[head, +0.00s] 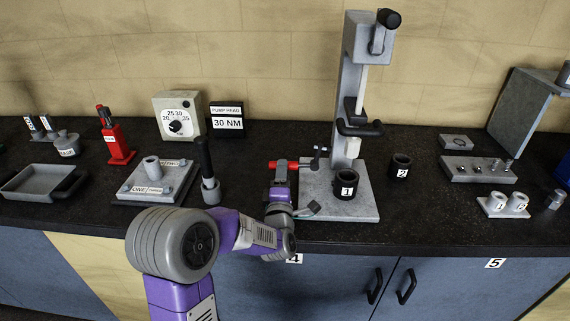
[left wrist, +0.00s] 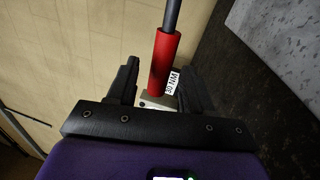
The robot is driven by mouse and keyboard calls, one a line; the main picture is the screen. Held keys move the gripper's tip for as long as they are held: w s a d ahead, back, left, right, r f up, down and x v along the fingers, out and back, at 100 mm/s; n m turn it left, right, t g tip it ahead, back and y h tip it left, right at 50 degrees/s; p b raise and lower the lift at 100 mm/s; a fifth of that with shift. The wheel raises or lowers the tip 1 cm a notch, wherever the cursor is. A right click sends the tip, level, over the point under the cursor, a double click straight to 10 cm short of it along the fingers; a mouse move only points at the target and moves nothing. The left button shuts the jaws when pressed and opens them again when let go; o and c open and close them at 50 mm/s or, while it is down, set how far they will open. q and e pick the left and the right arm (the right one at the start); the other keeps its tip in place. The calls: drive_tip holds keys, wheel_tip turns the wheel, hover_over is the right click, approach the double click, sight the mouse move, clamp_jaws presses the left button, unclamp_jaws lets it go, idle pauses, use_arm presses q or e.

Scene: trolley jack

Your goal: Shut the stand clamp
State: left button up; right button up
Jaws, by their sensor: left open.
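The stand (head: 347,90) is a tall grey column on a grey base plate (head: 345,207) near the counter's front. At its left is the clamp, with a dark pivot piece (head: 317,157) and a red-gripped lever (head: 292,164) pointing left, roughly level. My left gripper (head: 281,172) is at the lever's red grip and hides part of it. In the left wrist view the red grip (left wrist: 164,62), with a grey rod beyond it, stands between the two open fingers (left wrist: 158,82). I cannot tell whether either finger touches it. My right gripper is not in view.
A black cup marked 1 (head: 346,184) stands on the base plate, and another marked 2 (head: 400,166) stands to its right. A black-handled tool (head: 205,165) stands upright left of my gripper. A dial box (head: 180,116) and a 30 NM sign (head: 227,121) are behind.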

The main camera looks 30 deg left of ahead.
use_arm(q)
drive_tip(key=shift+x, duration=1.8)
clamp_jaws()
